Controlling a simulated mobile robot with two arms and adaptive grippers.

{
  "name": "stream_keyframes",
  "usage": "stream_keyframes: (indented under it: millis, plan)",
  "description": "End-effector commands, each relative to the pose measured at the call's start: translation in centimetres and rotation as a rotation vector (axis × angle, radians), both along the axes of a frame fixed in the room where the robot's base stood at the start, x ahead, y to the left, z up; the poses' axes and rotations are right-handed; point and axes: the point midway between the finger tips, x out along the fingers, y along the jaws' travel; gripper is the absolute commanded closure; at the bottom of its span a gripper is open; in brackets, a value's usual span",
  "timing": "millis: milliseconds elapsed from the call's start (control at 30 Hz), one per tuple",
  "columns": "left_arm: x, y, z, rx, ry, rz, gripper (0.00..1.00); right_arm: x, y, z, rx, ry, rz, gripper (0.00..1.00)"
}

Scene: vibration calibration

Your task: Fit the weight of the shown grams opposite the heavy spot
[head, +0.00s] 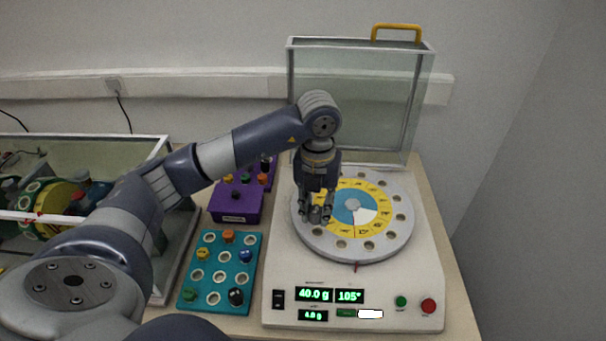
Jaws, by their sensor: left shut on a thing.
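The balancing machine (281,268) has a round grey disc (382,252) with a ring of holes around a yellow numbered band (372,222) and a blue and white centre. Its displays (316,295) read 40.0 g and 105°, with a smaller, hard-to-read gram value below. My left gripper (317,218) points down over the left part of the disc, shut on what seems to be a weight, which its fingers hide. A teal tray (211,267) holds several coloured weights, including an orange one (228,237), a blue one (246,256) and a black one (236,296). My right gripper is not in view.
A clear guard (352,100) with a yellow handle (397,29) stands raised behind the disc. A purple block (236,203) with coloured knobs is behind the tray. Green (401,301) and red (428,306) buttons sit front right. A glass-sided case (150,150) is at left.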

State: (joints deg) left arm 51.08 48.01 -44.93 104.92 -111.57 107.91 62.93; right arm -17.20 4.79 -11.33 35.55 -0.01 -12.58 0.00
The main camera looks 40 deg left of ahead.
Motion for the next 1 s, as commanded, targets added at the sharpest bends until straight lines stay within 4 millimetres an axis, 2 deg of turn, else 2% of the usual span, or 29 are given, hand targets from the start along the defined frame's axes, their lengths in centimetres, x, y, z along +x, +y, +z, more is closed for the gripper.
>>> stream_keyframes:
  millis: [100, 600, 800, 1000]
  plan:
    - [0.6, 0.9, 0.7, -0.001, 0.004, 0.261, 0.95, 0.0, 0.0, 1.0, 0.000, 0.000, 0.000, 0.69]
    - [2.9, 4.7, 2.1, -0.002, 0.012, 1.343, 0.95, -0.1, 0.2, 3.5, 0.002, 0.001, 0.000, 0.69]
    - [3.4, 5.7, 2.4, -0.001, 0.012, 1.632, 0.95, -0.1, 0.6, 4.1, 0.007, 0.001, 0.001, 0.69]
    - [3.5, 6.1, 2.3, -0.001, 0.011, 1.739, 0.95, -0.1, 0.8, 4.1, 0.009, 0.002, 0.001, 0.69]
